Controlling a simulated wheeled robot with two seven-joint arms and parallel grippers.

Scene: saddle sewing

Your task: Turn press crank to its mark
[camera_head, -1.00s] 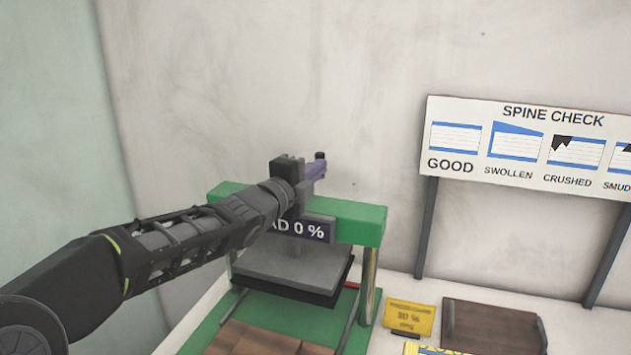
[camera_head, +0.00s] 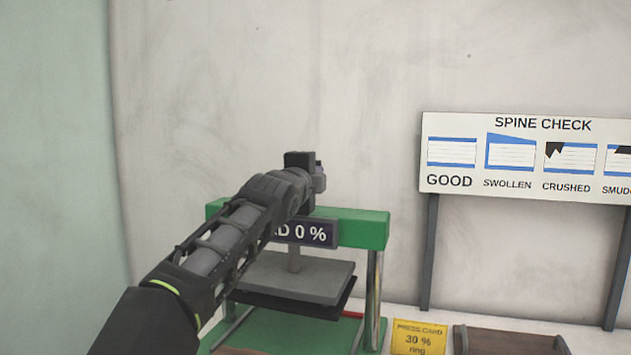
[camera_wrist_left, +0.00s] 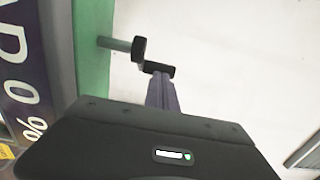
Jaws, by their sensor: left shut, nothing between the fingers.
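The green press (camera_head: 362,226) stands at the wall, its display (camera_head: 305,233) partly covered by my left arm and ending in "0 %". Its grey plate (camera_head: 300,277) hangs below the beam. My left gripper (camera_head: 320,172) is above the beam, with its purple fingers mostly hidden behind its own body. In the left wrist view, the crank (camera_wrist_left: 139,48) shows as a grey shaft with a dark end beside the green beam. The shut fingers (camera_wrist_left: 161,90) are close to it, near a dark bar; I cannot tell whether they touch. The crank's mark is not clear. My right gripper is out of view.
A yellow press card (camera_head: 419,338) reading "30 % ring" stands right of the press. A brown tray (camera_head: 510,342) lies farther right. The "SPINE CHECK" board (camera_head: 540,124) stands on two posts behind. Open space lies between press and board.

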